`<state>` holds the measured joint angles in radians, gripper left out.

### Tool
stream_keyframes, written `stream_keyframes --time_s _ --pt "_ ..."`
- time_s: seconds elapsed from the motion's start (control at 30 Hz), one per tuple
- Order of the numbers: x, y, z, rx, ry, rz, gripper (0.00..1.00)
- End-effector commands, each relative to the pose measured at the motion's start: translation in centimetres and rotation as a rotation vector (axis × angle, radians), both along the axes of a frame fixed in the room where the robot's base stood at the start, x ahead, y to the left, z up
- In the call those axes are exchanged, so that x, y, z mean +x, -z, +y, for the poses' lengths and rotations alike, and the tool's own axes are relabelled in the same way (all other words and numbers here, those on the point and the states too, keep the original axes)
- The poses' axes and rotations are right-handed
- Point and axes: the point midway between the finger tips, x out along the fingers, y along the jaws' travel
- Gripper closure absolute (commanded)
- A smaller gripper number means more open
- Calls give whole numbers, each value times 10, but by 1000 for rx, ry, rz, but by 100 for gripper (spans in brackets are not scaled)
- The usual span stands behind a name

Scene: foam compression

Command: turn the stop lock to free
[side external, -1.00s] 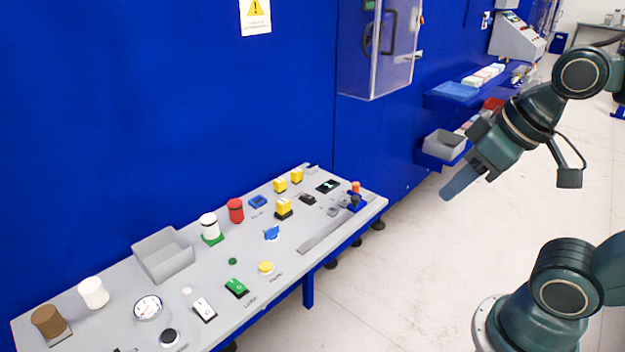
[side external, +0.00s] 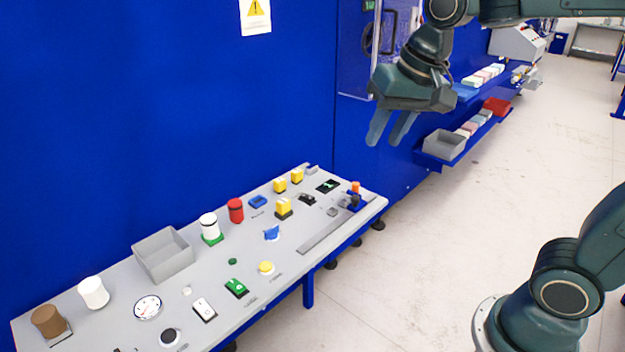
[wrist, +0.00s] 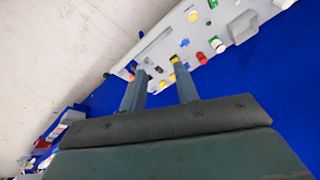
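A grey control panel (side external: 130,258) carries several buttons and turning knobs. The labels are too small to read, so I cannot tell for sure which is the stop lock. A blue turn knob (side external: 272,233) sits mid-panel; a blue part also shows in the wrist view (wrist: 185,43). Another blue fitting (side external: 258,201) lies nearer the wall, beside a red cylinder (side external: 236,210). My gripper (side external: 387,141) is open and empty, high above and beyond the panel's right end. Its two fingers show apart in the wrist view (wrist: 160,80).
Yellow switches (side external: 284,208), a white cylinder on a green base (side external: 209,228) and an open grey bin (side external: 163,256) stand on the panel. A clear-fronted wall cabinet (side external: 357,60) is behind my gripper. Shelves with bins (side external: 444,144) are to the right. Floor in front is clear.

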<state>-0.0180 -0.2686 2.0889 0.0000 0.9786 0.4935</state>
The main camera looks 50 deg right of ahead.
Motion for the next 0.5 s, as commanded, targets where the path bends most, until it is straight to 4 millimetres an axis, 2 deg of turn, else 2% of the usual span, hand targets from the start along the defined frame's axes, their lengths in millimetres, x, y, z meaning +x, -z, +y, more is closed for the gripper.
stream_keyframes --time_s 0.03,0.27,0.5 --pt "13 1 1 12 33 17 69" --pt "65 8 4 64 199 71 69" --pt "119 28 9 108 373 127 69"
